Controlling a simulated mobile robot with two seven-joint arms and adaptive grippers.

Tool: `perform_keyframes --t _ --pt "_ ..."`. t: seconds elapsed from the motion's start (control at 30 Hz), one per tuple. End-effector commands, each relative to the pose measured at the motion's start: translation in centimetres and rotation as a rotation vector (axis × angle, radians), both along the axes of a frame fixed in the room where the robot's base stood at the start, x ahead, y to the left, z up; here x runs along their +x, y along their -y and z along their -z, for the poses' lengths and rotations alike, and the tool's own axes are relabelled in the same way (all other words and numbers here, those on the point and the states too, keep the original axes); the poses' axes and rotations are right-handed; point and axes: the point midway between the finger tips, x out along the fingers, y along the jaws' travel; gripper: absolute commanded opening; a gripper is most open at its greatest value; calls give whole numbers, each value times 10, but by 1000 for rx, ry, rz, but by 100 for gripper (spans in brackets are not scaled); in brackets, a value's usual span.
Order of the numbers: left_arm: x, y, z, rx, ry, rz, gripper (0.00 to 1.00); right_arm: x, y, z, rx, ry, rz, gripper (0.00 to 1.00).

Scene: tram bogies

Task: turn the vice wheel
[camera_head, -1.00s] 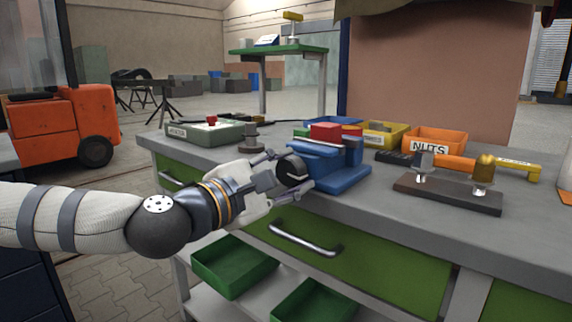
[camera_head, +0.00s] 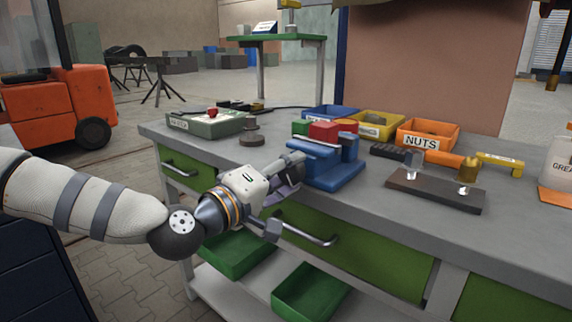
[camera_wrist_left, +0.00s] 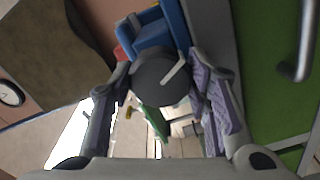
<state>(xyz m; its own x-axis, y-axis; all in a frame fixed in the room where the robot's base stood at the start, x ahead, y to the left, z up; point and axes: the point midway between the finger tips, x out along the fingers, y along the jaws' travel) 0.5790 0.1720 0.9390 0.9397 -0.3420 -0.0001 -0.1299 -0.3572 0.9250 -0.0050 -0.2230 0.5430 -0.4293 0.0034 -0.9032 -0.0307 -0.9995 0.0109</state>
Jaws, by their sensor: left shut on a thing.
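The blue vice (camera_head: 335,176) stands at the front edge of the workbench, with a red block (camera_head: 328,131) at its top. Its wheel is mostly hidden behind my gripper in the head view. In the left wrist view the wheel (camera_wrist_left: 160,80) is a dark round disc with a light bar across it, in front of the blue vice body (camera_wrist_left: 155,36). My left gripper (camera_head: 289,172) is at the wheel side of the vice. In the left wrist view its fingers (camera_wrist_left: 162,82) are shut on the wheel, one on each side. My right gripper is not in view.
On the grey workbench (camera_head: 350,205) are a grey-green tray (camera_head: 205,126), blue, yellow and orange bins (camera_head: 428,137) and a dark fixture plate (camera_head: 435,192). A drawer handle (camera_head: 305,232) juts out below my gripper. Green bins (camera_head: 310,292) sit on the lower shelf.

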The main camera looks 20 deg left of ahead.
Motion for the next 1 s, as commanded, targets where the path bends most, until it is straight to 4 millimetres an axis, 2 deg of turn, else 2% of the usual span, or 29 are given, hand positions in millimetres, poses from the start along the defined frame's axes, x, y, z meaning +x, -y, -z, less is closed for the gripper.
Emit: perform_keyframes --t 0.03,0.5,1.0 --pt "0 0 -8 43 26 -1 16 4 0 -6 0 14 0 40" --pt "0 0 -8 425 167 -3 16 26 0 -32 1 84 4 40" --pt "1 -1 -5 624 238 -6 16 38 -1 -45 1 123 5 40"
